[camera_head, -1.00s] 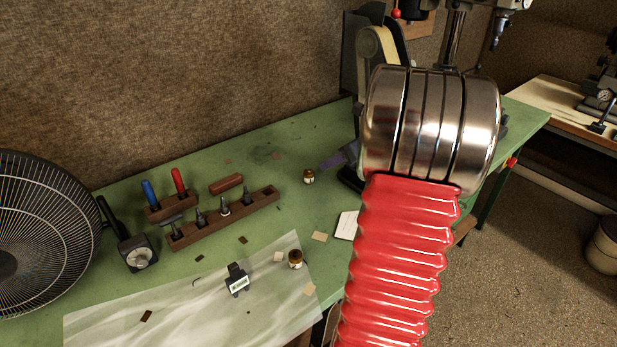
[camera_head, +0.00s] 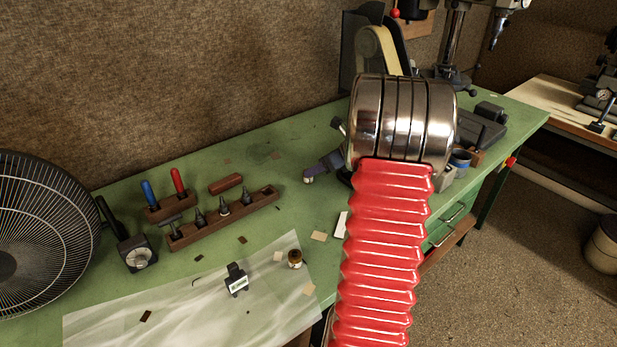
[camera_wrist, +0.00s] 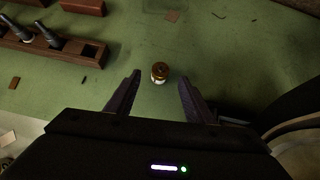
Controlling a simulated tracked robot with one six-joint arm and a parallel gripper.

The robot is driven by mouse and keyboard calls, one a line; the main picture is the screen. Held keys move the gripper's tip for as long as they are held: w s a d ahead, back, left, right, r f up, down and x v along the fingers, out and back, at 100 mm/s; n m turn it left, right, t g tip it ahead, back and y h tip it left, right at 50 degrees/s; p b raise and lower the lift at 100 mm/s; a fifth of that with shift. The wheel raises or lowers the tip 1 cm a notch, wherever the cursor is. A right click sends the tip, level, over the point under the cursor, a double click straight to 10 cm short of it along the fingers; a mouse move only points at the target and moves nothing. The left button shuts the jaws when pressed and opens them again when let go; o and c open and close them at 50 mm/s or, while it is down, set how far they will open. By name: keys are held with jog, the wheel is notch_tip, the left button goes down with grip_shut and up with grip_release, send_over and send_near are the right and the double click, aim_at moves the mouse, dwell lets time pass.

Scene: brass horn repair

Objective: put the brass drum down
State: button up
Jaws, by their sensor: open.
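A small brass drum (camera_wrist: 159,72) with a pale lower band stands upright on the green bench in the wrist view. My gripper (camera_wrist: 158,80) is open, with one dark finger on each side of the drum near the fingertips. Gaps show between the drum and both fingers.
A similar small brown-topped container (camera_head: 295,259) stands on the pale mat (camera_head: 190,300). A wooden rack of bits (camera_head: 223,218) and screwdrivers (camera_head: 165,192) are left of my gripper. The belt sander (camera_head: 378,52) rises behind my arm. Green bench between rack and gripper is largely clear.

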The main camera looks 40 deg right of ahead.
jog(key=shift+x, duration=2.6)
jog(key=shift+r, duration=0.1)
jog(key=shift+c, duration=0.3)
grip_shut()
jog(key=shift+r, duration=0.1)
notch_tip(320, 180, up, 10)
